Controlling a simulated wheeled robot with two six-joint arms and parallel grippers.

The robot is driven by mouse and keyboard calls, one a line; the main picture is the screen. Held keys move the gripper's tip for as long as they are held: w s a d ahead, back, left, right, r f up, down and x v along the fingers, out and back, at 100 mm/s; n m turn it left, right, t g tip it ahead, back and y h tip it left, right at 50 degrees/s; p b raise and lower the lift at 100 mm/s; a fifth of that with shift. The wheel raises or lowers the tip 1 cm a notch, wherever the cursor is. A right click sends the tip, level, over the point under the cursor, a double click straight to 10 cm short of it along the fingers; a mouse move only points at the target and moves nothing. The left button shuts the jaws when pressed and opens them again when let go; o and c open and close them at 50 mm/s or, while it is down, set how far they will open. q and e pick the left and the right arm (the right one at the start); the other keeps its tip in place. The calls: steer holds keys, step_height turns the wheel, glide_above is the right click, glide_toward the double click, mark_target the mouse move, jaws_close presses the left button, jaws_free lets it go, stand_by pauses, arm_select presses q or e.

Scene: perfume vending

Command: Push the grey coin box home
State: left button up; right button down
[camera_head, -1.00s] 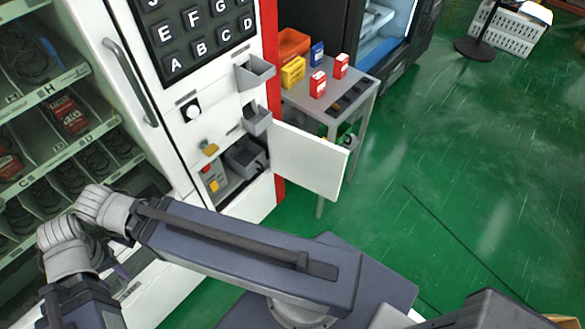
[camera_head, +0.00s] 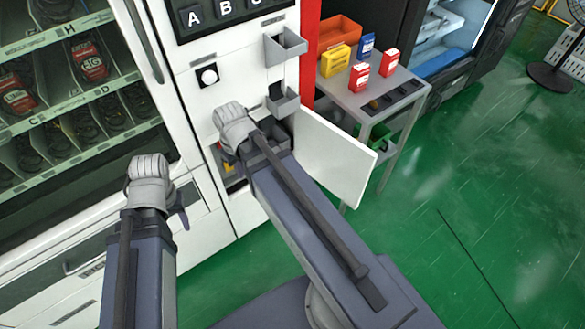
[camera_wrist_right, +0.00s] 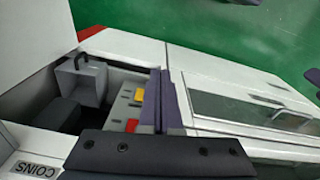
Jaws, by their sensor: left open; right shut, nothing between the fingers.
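The grey coin box (camera_wrist_right: 82,82) with its dark handle shows in the right wrist view, in the open compartment of the white vending machine. In the head view only a grey edge of it (camera_head: 284,130) shows beside my right wrist. My right gripper (camera_wrist_right: 157,80) is shut and empty, in front of the compartment, beside the red and yellow parts and apart from the coin box. In the head view my right arm hides its fingertips. My left gripper (camera_head: 182,216) is open, low in front of the machine's glass side, mostly hidden by its wrist.
The white compartment door (camera_head: 338,160) stands open to the right. Grey trays (camera_head: 285,46) jut out above the compartment. A small table (camera_head: 385,100) with red, yellow and blue boxes stands beyond the door.

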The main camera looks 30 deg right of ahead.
steer(key=w+d+f+m+t+b, duration=0.1)
steer(key=w+d+f+b, duration=0.1)
steer(key=d+f+b, duration=0.5)
steer(key=w+d+f+t+b, duration=0.1)
steer(key=d+f+b, duration=0.6)
steer(key=d, duration=0.8)
steer(key=shift+w+f+m+t, duration=0.2)
steer(key=shift+w+m+t, duration=0.15)
steer(key=shift+m+t, duration=0.05)
steer(key=shift+f, duration=0.1)
steer(key=w+f+b, duration=0.7)
steer(key=f+b, duration=0.2)
steer(key=shift+a+f+b, duration=0.2)
steer(key=shift+a+b, duration=0.15)
